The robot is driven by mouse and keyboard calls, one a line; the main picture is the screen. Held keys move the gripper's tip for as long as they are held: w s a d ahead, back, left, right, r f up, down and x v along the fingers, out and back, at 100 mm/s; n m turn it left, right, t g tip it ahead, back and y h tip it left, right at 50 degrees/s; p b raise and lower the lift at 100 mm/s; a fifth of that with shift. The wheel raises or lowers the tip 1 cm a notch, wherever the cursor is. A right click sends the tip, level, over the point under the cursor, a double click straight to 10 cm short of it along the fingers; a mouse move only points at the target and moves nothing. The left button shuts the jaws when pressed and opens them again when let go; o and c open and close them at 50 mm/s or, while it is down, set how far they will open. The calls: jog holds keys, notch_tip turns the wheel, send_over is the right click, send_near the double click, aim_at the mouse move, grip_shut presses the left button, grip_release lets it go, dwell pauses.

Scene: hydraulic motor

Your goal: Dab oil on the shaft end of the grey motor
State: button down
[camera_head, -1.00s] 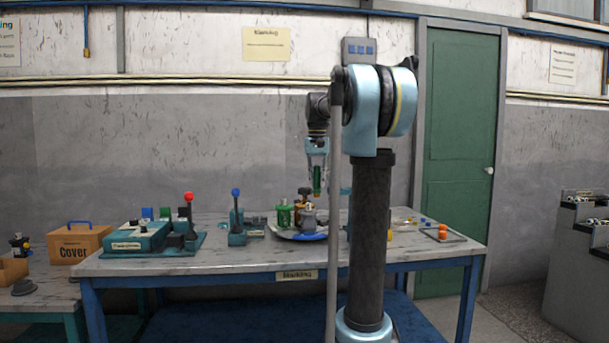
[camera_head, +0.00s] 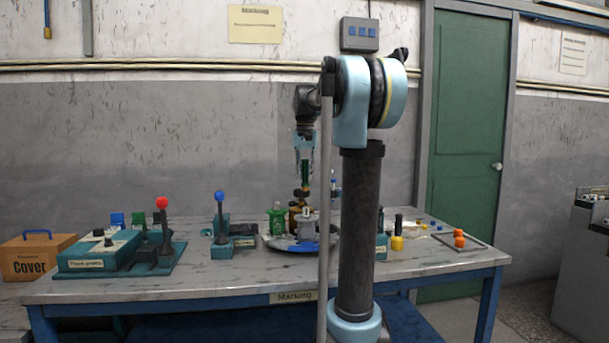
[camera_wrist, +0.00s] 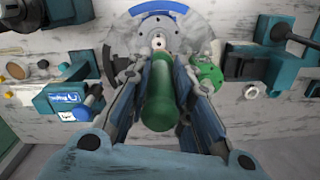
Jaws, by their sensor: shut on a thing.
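My gripper (camera_head: 304,160) is shut on a dark green cylinder (camera_wrist: 160,95), which hangs upright below the fingers above the round plate (camera_head: 272,243). The grey motor (camera_head: 307,228) stands on that plate, below my gripper. In the wrist view a grey round body (camera_wrist: 180,33) with a pale round centre lies just beyond the cylinder's far end. I cannot tell whether the cylinder touches it, and the cylinder hides part of it. A green motor (camera_head: 277,220) stands to the left on the plate; it also shows in the wrist view (camera_wrist: 207,73). A brown-yellow motor (camera_head: 296,212) is partly hidden behind the grey one.
A teal fixture with a blue-knobbed lever (camera_head: 220,228) stands left of the plate. A larger teal station with a red-knobbed lever (camera_head: 163,230) is farther left, beside a Cover box (camera_head: 38,258). A tray with orange pieces (camera_head: 460,240) lies right. The table front is clear.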

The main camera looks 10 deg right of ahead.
aim_at(306, 183)
jog(key=shift+d+f, duration=0.1)
jog(key=shift+f, duration=2.75)
jog(key=shift+s+f, duration=0.1)
jog(key=shift+f, duration=0.4)
jog(key=shift+r, duration=3.55)
